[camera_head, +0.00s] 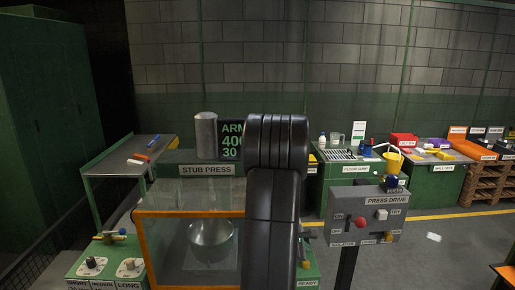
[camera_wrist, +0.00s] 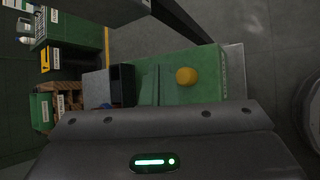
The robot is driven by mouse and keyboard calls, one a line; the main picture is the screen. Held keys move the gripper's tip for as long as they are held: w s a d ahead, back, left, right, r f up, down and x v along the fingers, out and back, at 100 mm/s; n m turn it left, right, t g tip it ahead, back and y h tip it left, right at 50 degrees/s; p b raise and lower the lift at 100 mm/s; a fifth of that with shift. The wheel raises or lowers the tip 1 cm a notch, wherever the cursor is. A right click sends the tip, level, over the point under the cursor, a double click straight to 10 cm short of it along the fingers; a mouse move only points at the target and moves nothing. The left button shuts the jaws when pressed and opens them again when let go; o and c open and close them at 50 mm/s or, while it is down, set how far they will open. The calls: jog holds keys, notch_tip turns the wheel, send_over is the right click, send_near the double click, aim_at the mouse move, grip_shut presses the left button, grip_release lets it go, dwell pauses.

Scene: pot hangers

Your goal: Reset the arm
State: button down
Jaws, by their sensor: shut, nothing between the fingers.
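My arm (camera_head: 272,200) rises as a thick black column through the middle of the head view, in front of the stub press. A grey rounded end (camera_head: 206,135) shows left of its top, beside a dark screen. In the wrist view my gripper (camera_wrist: 155,118) fills the bottom as a dark bar with bolts and a green-lit panel. It is shut and holds nothing. Its fingertips are not clearly visible in the head view.
The stub press (camera_head: 150,240), with an orange frame and a metal bowl (camera_head: 211,238) inside, stands close in front. A grey press drive box (camera_head: 366,215) stands to the right. A side table (camera_head: 125,155) is at left. Green benches (camera_head: 342,185) line the back wall. Open floor lies at right.

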jog(key=shift+f+b, duration=0.3)
jog(key=shift+b, duration=0.95)
notch_tip(320, 180, up, 4)
jog(key=p, duration=0.3)
notch_tip(320, 180, down, 3)
jog(key=b, duration=0.2)
jog(key=shift+f+b, duration=0.15)
jog(key=shift+b, duration=0.2)
jog(key=shift+f, duration=0.4)
jog(key=shift+r+p, duration=0.5)
jog(key=shift+p, duration=0.25)
jog(key=shift+r+p, duration=0.15)
jog(key=shift+p, duration=0.75)
